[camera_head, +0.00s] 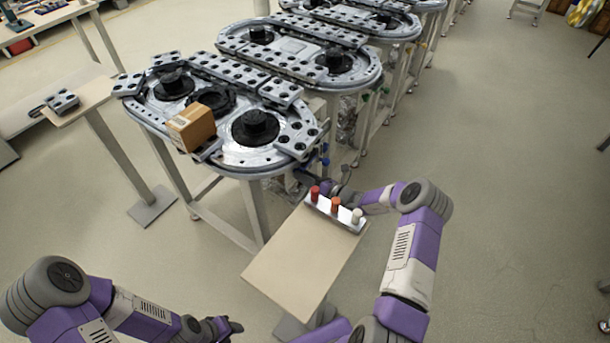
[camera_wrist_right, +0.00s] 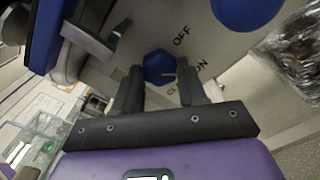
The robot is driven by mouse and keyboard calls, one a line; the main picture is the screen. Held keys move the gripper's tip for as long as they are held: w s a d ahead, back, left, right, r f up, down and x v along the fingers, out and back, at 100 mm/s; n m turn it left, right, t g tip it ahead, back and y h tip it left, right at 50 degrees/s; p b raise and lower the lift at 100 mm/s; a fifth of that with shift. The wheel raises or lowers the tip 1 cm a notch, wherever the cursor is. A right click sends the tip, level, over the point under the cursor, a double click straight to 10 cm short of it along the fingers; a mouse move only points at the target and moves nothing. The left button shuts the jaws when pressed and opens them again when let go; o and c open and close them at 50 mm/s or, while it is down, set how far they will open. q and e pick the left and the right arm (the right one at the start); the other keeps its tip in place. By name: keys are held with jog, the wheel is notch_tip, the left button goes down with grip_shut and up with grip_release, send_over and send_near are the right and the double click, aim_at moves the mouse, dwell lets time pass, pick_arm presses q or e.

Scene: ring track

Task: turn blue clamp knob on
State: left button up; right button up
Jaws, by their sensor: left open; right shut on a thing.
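The blue clamp knob (camera_wrist_right: 158,67) sits between the fingers of my right gripper (camera_wrist_right: 160,88) in the right wrist view. The gripper is shut on it. A light line on the knob points right; the panel beside it carries the words OFF and ON. In the head view my right gripper (camera_head: 322,184) reaches to the near side of the ring track (camera_head: 245,156), partly hidden behind the button bar. Small blue parts (camera_head: 325,161) show on the track's edge above it. My left gripper (camera_head: 228,327) is open and empty at the bottom, far from the track.
A cardboard box (camera_head: 191,127) sits on the track. Another blue round part (camera_wrist_right: 245,10) is near the knob.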

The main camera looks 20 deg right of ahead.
jog(key=shift+m+p, duration=0.6)
jog(key=shift+m, duration=3.1)
jog(key=o, duration=1.1)
jog(key=shift+c, duration=0.2)
jog(key=p+v, duration=0.1)
jog(key=v, duration=0.6)
jog(key=shift+s+d, duration=0.15)
jog(key=shift+s, duration=0.1)
